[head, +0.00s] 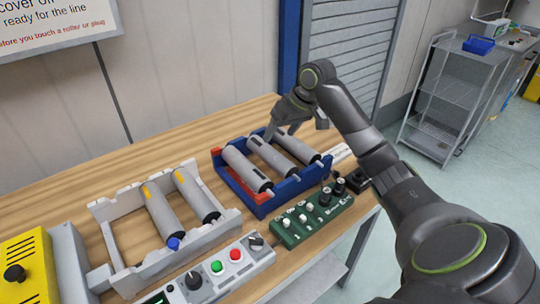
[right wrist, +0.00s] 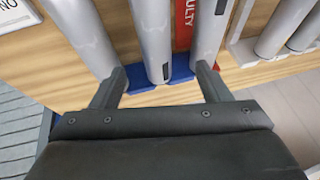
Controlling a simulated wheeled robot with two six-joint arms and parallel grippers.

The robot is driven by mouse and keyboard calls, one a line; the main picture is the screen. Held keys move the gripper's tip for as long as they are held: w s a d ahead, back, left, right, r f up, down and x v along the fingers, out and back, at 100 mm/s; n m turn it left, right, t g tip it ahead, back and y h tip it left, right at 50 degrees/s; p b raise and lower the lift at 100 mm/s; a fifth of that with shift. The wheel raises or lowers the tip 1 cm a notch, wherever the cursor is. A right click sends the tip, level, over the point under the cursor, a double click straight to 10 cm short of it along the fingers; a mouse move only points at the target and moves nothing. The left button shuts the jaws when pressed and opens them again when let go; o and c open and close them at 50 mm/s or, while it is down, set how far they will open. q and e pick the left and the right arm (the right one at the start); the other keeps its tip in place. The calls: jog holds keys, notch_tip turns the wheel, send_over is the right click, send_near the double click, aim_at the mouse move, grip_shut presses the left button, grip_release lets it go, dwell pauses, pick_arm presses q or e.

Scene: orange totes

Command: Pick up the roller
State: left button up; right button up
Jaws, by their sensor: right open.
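In the head view, three grey rollers lie side by side in a blue tray (head: 290,189) with a red part on its left side: a left roller (head: 243,165), a middle roller (head: 272,158) and a right roller (head: 300,150). My right gripper (head: 295,128) is open above the tray's far end, pointing down. In the right wrist view, its two fingers (right wrist: 161,70) stand apart on either side of the middle roller (right wrist: 153,40), with a neighbouring roller beyond each finger. I cannot tell whether the fingers touch any roller. My left gripper is not in view.
A white rack (head: 110,235) with two yellow-marked rollers stands left of the tray. A green control box (head: 310,222) and a white button panel (head: 225,268) are in front. A yellow box (head: 30,262) is at far left. A wall rises behind the wooden table.

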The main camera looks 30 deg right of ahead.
aim_at(273, 149)
jog(key=x, duration=0.4)
jog(key=shift+f, duration=0.15)
jog(key=x, duration=0.1)
jog(key=p+x, duration=0.1)
jog(key=x, duration=0.2)
jog(key=shift+s+d+f, duration=0.1)
jog(key=shift+d+f, duration=0.1)
jog(key=shift+d, duration=0.05)
jog(key=shift+w+a+f, duration=0.1)
jog(key=shift+w+f, duration=0.1)
jog(key=shift+f, duration=0.3)
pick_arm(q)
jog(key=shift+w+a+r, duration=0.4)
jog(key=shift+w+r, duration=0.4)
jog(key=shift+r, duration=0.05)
pick_arm(e)
jog(key=c, duration=1.3)
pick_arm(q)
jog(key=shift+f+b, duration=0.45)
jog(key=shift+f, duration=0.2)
pick_arm(e)
notch_tip(273, 149, up, 10)
jog(key=shift+r, duration=0.1)
jog(key=shift+c, duration=0.2)
